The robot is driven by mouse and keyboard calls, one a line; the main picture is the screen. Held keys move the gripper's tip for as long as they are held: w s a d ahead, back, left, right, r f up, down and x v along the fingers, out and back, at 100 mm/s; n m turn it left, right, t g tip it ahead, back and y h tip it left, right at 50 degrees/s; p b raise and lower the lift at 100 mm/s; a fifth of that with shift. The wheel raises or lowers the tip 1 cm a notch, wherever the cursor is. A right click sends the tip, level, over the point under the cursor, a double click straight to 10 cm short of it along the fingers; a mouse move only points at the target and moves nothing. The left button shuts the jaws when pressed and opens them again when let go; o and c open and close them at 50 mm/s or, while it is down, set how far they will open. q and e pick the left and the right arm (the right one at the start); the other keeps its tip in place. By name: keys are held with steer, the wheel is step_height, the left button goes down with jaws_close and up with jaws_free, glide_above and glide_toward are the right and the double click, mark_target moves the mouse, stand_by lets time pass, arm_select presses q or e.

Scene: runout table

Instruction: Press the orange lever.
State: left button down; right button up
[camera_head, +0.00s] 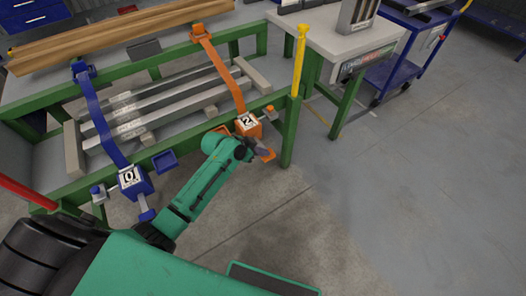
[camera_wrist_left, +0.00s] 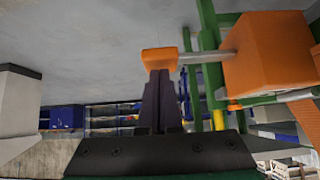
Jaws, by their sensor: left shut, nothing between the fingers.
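The orange lever (camera_head: 267,155) sticks out from the orange box (camera_head: 247,124) marked 2, on the front green rail of the runout table. My left gripper (camera_head: 262,148) is right at the lever, with its fingers shut and empty. In the left wrist view the lever's orange end block (camera_wrist_left: 159,59) sits just beyond the closed fingertips (camera_wrist_left: 159,73), joined by a grey rod to the orange box (camera_wrist_left: 265,55). The fingertips overlap the block's lower edge; I cannot tell whether they touch it. My right gripper is not in view.
A blue box (camera_head: 135,181) marked 0 with a blue lever (camera_head: 147,214) is on the same rail, to the left of my left arm. A yellow post (camera_head: 299,62) rises at the table's right corner. The floor at right is clear.

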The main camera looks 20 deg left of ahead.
mark_target(264, 159)
arm_select(q)
steer(key=shift+f, duration=0.1)
steer(key=shift+s+d+f+m+t+y, duration=0.1)
steer(key=shift+f+m+t+y, duration=0.1)
steer(key=shift+f, duration=0.15)
steer(key=shift+s+d+f+m+t+y, duration=0.1)
steer(key=shift+f+y, duration=0.1)
steer(key=shift+f, duration=0.15)
steer(key=shift+s+d+f+m+t+y, duration=0.1)
steer(key=shift+f+m+t+y, duration=0.3)
steer(key=shift+f, duration=0.4)
steer(key=shift+f+m+t+y+b, duration=0.2)
steer(key=shift+f+t+y+b, duration=0.15)
steer(key=shift+f+b, duration=0.35)
steer(key=shift+f+m+t+y+b, duration=0.2)
steer(key=shift+f+t+y+b, duration=0.15)
steer(key=shift+f, duration=0.65)
steer(key=shift+a, duration=0.2)
